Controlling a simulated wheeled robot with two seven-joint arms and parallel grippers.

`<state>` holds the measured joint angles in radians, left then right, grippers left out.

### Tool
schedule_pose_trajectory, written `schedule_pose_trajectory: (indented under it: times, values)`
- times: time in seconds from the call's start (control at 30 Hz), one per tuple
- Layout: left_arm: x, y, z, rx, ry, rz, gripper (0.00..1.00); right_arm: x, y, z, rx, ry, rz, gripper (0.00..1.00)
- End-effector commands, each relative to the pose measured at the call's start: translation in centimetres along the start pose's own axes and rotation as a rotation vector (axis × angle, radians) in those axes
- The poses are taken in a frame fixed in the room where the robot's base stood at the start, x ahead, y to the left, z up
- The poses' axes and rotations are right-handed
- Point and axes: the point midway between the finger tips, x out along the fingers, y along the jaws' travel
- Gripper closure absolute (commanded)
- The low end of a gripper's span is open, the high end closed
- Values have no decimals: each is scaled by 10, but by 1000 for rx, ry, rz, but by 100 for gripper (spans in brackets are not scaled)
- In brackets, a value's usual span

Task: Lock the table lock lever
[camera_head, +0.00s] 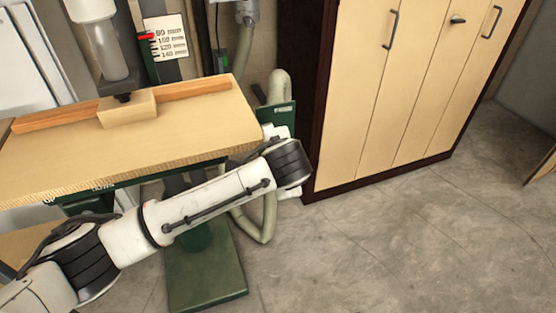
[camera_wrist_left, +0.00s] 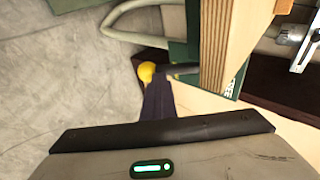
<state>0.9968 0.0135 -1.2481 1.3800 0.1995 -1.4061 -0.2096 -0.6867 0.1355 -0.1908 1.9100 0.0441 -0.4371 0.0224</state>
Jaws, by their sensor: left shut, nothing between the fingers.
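The table lock lever shows in the left wrist view as a yellow ball knob (camera_wrist_left: 147,72) on a short dark shaft (camera_wrist_left: 182,69). The shaft points out from the green metal under the wooden table (camera_wrist_left: 232,40). My left gripper (camera_wrist_left: 157,88) is shut, its dark fingers close to the knob and just below it in the picture. I cannot tell whether they touch. In the head view my left arm reaches across the front of the table (camera_head: 130,150) to its right end. The lever and the fingertips are hidden there. My right gripper is not in view.
A machine spindle (camera_head: 100,50) stands over a wooden block (camera_head: 127,108) and fence (camera_head: 205,88) on the table. A hose (camera_head: 268,215) and green base (camera_head: 205,270) are below. A tall wooden cabinet (camera_head: 410,80) stands right. The floor (camera_head: 400,245) in front is clear.

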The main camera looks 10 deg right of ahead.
Motion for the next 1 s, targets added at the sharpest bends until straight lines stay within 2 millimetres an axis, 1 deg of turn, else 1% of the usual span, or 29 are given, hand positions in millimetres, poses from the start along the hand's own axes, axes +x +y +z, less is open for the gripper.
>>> schedule_pose_trajectory:
  times: [0.03, 0.33, 0.47, 0.57, 0.73, 0.77, 0.8, 1.0]
  values:
    - [4, 10, 2, 3, -5, 20, 100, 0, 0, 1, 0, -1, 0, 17]
    - [5, 10, 3, 3, -9, 20, 100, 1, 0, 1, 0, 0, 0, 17]
    - [0, 9, 1, 4, -9, 19, 100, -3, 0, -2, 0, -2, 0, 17]
    - [-10, 6, -4, 5, -6, 18, 100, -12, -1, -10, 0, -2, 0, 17]
    - [-38, -2, -21, 6, 4, 8, 100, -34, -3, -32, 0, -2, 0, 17]
    - [-41, 3, -21, 6, 5, 6, 100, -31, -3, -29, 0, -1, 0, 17]
    - [-48, 8, -20, 6, 7, 4, 100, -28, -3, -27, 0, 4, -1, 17]
    - [-93, 16, -20, 5, 8, 0, 100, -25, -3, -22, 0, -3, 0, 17]
